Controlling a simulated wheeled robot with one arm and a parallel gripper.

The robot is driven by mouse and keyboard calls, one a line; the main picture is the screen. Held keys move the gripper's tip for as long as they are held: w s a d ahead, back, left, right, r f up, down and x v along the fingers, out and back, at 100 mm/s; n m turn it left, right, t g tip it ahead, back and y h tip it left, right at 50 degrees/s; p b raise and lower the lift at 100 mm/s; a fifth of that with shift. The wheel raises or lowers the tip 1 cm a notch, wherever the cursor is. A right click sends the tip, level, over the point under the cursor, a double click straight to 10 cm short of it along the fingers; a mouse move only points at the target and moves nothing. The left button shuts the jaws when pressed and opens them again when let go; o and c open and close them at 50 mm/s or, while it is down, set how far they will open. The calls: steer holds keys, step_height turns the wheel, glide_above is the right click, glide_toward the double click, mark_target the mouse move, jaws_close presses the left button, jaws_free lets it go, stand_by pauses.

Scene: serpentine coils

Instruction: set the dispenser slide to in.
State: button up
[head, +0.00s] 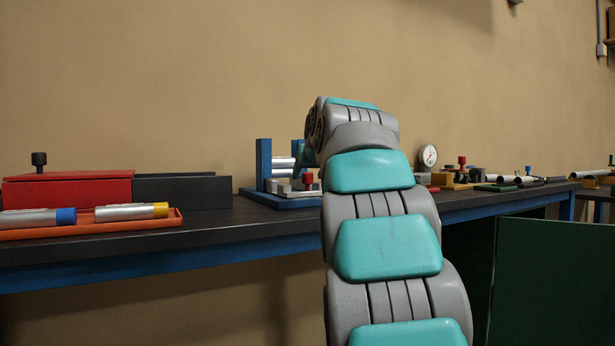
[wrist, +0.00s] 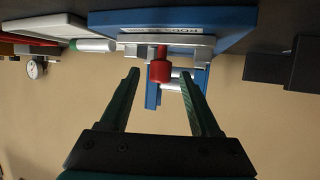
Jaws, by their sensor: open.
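The dispenser is a blue stand (head: 264,160) on a blue base, with silver cylinders stacked in it, on the dark bench. Its grey slide (wrist: 140,50) carries a red knob (wrist: 160,72), which also shows in the head view (head: 308,181). My gripper (wrist: 159,76) is open, its two dark green fingers on either side of the red knob in the wrist view. Gaps show between knob and fingers, so I see no grip. The wrist view appears upside down. In the head view my arm hides much of the gripper and part of the dispenser.
A red box (head: 68,190) with a black knob and a dark box (head: 183,191) stand left of the dispenser. An orange tray (head: 150,222) holds capped silver cylinders near the front edge. A round gauge (head: 428,156) and several small fixtures lie to the right.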

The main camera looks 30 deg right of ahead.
steer(key=shift+x, duration=1.1)
steer(key=shift+r, duration=0.1)
steer(key=shift+c, duration=0.2)
jaws_close()
